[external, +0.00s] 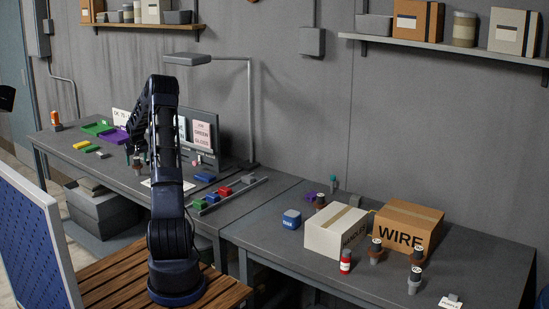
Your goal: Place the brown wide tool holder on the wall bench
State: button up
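My gripper (136,152) is low over the left bench, mostly hidden behind my arm. Its fingers are too small and covered to tell whether they are open or shut. A small brownish item shows close to it, but I cannot tell whether it is held. I cannot tell which is the wide one. Both the left bench (75,153) and the right bench (270,240) stand along the grey wall.
A white box (337,230), a brown WIRE box (409,226), a blue tub (292,219) and a red bottle (345,262) stand on the right bench. A lamp (250,110) and several coloured blocks are on the left bench. The right bench's front left is clear.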

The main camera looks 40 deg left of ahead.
jog(key=shift+r, duration=0.1)
jog(key=v, duration=1.2)
jog(key=shift+d+r, duration=0.1)
jog(key=w+d+r+m+t, duration=0.1)
jog(key=w+d+r, duration=0.15)
jog(key=d, duration=0.55)
jog(key=w+d+r+m+h, duration=0.1)
jog(key=w+d+r, duration=0.1)
jog(key=d+r, duration=0.35)
jog(key=w+d+r+m+t, duration=0.1)
jog(key=w+d+r, duration=0.15)
jog(key=d, duration=0.65)
jog(key=s+d+r+m+h, duration=0.1)
jog(key=d+r+m, duration=0.1)
jog(key=d, duration=0.8)
jog(key=d+r+m+h, duration=0.1)
jog(key=d+r, duration=0.2)
jog(key=d, duration=0.8)
jog(key=s+d+r+m, duration=0.15)
jog(key=s+d, duration=0.35)
jog(key=d, duration=0.5)
jog(key=s+d+m, duration=0.3)
jog(key=s+d, duration=0.3)
jog(key=d, duration=0.3)
jog(key=s+d+f+m+h, duration=0.1)
jog(key=s+d+f+m, duration=0.2)
jog(key=s+d, duration=0.7)
jog(key=shift+s+f+t, duration=0.4)
jog(key=shift+s+f, duration=0.45)
jog(key=shift+s, duration=0.15)
